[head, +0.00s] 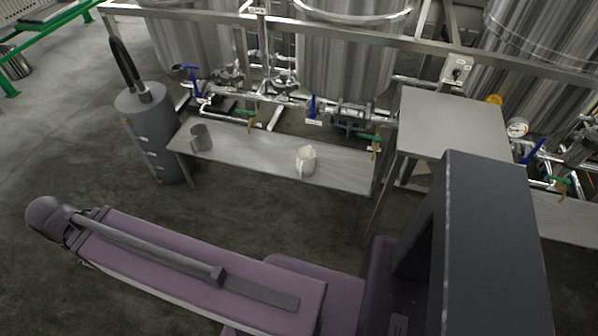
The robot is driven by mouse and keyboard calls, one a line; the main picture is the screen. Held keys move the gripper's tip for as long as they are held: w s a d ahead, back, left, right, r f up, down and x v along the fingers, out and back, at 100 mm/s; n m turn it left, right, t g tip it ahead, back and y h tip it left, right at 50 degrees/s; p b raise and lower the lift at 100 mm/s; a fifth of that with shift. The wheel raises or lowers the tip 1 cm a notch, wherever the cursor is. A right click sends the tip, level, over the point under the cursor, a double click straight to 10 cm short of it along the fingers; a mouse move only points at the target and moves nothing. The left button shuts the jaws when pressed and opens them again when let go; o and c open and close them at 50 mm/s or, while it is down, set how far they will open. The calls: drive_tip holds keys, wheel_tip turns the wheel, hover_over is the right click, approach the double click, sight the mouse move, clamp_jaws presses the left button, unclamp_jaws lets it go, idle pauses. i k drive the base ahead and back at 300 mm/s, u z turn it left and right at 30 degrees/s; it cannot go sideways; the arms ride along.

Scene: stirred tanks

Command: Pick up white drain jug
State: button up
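The white drain jug (306,161) stands upright on a low grey bench (255,157) in front of the stirred tanks, right of the bench's middle. Its handle is on the side toward me, slightly left. A grey metal jug (201,138) stands near the left end of the same bench. No gripper fingers show in the head view, so I cannot see where my gripper is relative to the jug. My own purple and dark body parts fill the lower middle and right of the picture.
A grey cylinder (155,140) stands at the bench's left end. A taller metal table (455,122) stands at its right. Pipes and valves with blue handles (312,106) run behind the bench. Open dark floor (225,205) lies in front of the bench.

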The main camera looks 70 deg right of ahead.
sight(305, 156)
drive_tip(key=i, duration=1.6)
drive_tip(key=z, duration=3.85)
drive_tip(key=i, duration=0.1)
drive_tip(key=u, duration=1.4)
